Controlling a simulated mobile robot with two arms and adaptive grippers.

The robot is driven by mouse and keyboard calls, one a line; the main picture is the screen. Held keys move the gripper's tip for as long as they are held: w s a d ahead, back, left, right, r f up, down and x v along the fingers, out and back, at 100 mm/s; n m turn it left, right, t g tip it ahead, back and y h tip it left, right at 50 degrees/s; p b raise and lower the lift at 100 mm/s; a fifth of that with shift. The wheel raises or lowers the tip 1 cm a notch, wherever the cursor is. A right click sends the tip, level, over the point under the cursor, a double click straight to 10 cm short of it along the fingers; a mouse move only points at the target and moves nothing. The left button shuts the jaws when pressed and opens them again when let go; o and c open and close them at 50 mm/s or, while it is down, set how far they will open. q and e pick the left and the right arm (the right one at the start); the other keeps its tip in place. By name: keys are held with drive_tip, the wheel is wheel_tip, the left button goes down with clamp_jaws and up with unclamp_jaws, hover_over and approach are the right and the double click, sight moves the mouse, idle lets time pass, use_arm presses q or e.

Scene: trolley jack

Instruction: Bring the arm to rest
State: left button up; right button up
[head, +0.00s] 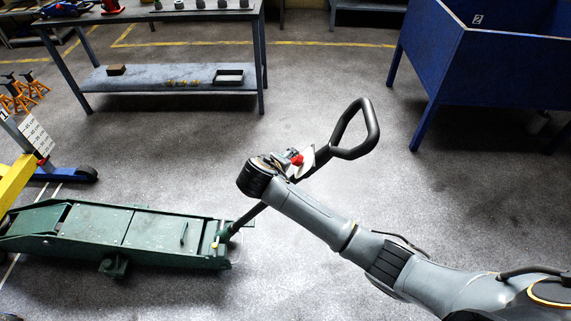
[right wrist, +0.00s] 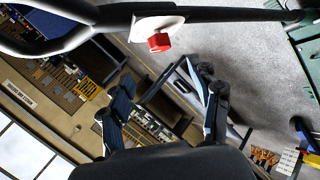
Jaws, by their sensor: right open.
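My right arm (head: 330,222) comes in from the lower right in the head view and reaches out over the floor. Its wrist is in front of the jack's handle and hides part of it. My right gripper (right wrist: 166,80) is open in the right wrist view, with nothing between its fingers. The black handle (head: 372,135) rises from the green trolley jack (head: 150,226) and ends in a loop. In the right wrist view the handle bar (right wrist: 235,14) passes beyond the fingertips, apart from them, with a red knob (right wrist: 159,42) on a white disc. My left gripper is not in view.
A blue bin (head: 490,70) stands at the upper right. A workbench (head: 175,86) with a lower shelf is at the back left. Orange jack stands (head: 20,92) and a yellow post (head: 15,183) are at the left. The floor between is clear.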

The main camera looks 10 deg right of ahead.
drive_tip(key=s+d+f+g+y, duration=0.1)
drive_tip(key=s+f, duration=0.5)
drive_tip(key=f, duration=0.4)
drive_tip(key=s+d+f+g+y, duration=0.15)
drive_tip(key=s+f, duration=0.35)
drive_tip(key=f, duration=0.5)
drive_tip(key=s+d+f+g+y, duration=0.1)
drive_tip(key=s+f+g, duration=0.1)
drive_tip(key=s+f, duration=0.6)
drive_tip(key=s+d+f+m, duration=0.1)
drive_tip(key=s+d+f, duration=0.1)
drive_tip(key=s+f, duration=0.4)
drive_tip(key=s+d+f+m+g+y, duration=0.1)
drive_tip(key=s+f, duration=0.4)
drive_tip(key=s, duration=1.1)
drive_tip(key=s+d+f+m+g+y, duration=0.1)
drive_tip(key=s+d+f+m, duration=0.1)
drive_tip(key=s+f, duration=0.4)
drive_tip(key=s+m, duration=0.1)
drive_tip(key=s, duration=0.3)
drive_tip(key=shift+s+d+f, duration=0.35)
drive_tip(key=shift+s, duration=0.05)
drive_tip(key=shift+g, duration=0.25)
